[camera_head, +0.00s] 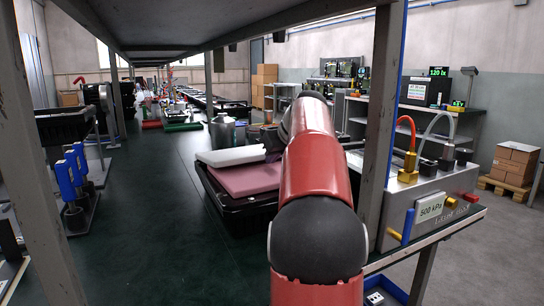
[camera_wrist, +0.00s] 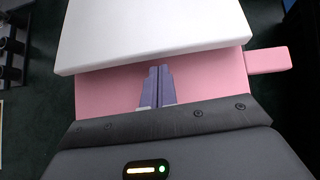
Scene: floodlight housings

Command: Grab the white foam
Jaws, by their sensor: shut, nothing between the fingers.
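The white foam (camera_head: 231,156) is a flat slab lying on a pink foam slab (camera_head: 243,178), on top of a black tray (camera_head: 238,210) on the dark green surface. In the wrist view the white foam (camera_wrist: 150,32) fills the top, with the pink foam (camera_wrist: 215,82) below it. My gripper (camera_wrist: 158,70) shows there with its two purple fingers together and empty. Its fingertips are over the pink foam, close to the white foam's near edge; I cannot tell whether they touch it. In the head view my red arm hides the gripper.
A metal pressure box (camera_head: 440,200) with hoses stands right of my arm. A grey shelf post (camera_head: 382,120) rises beside it. A grey metal container (camera_head: 223,132) stands behind the foam. The green surface (camera_head: 150,235) left of the tray is clear.

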